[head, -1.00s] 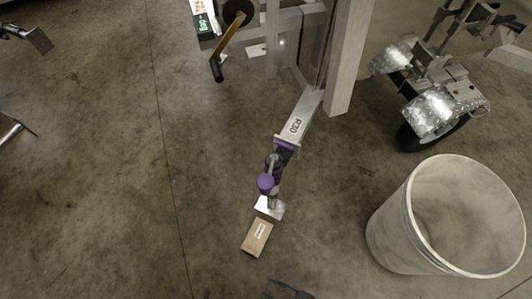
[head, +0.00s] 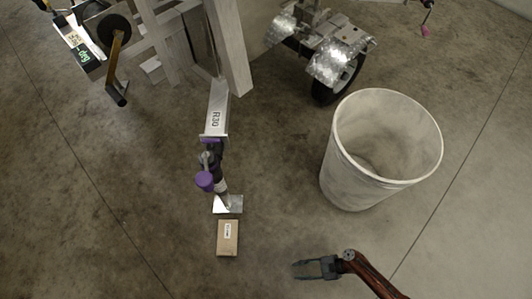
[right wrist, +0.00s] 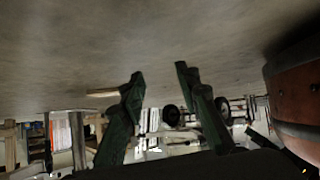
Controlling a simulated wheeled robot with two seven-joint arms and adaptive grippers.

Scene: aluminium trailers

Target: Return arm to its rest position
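My right gripper (head: 300,268) is in the lower middle of the head view, with its arm coming in from the lower right. In the right wrist view its two dark green fingers (right wrist: 158,72) stand apart with nothing between them. The gripper is open and empty, to the right of a small brown box (head: 228,238) and apart from it in the picture. The box lies on the floor by the foot plate of the trailer's jack (head: 205,181). My left gripper is not in view.
A big pale bin (head: 372,190) stands right of the trailer drawbar (head: 217,105). A wheel with shiny fenders (head: 340,60) is behind it. A rack with a black reel (head: 114,31) is at upper left. Bare concrete floor (head: 90,220) lies at lower left.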

